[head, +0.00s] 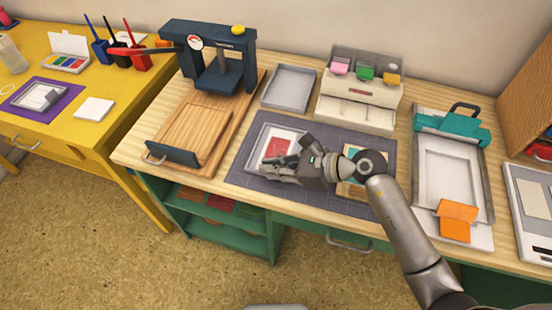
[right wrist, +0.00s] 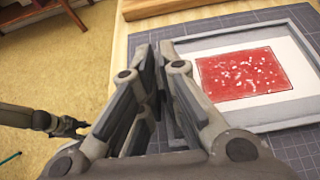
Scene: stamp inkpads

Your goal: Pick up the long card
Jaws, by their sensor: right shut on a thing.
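The long card (head: 285,143) is white with a red printed block. It lies in a shallow grey tray (head: 252,152) on the dark cutting mat. In the right wrist view the card (right wrist: 290,49) fills the tray at the right. My right gripper (head: 268,167) is at the near edge of the card and tray. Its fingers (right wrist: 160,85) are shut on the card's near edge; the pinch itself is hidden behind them. My left gripper (right wrist: 68,127) shows small over the floor in the right wrist view; its opening is too small to make out.
A dark stamp press (head: 218,60) on a wooden board stands behind left. An empty grey tray (head: 289,88) and a white inkpad holder (head: 357,100) are behind the mat (head: 330,205). A teal and orange device (head: 450,170) lies at right. My right forearm covers the mat's right part.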

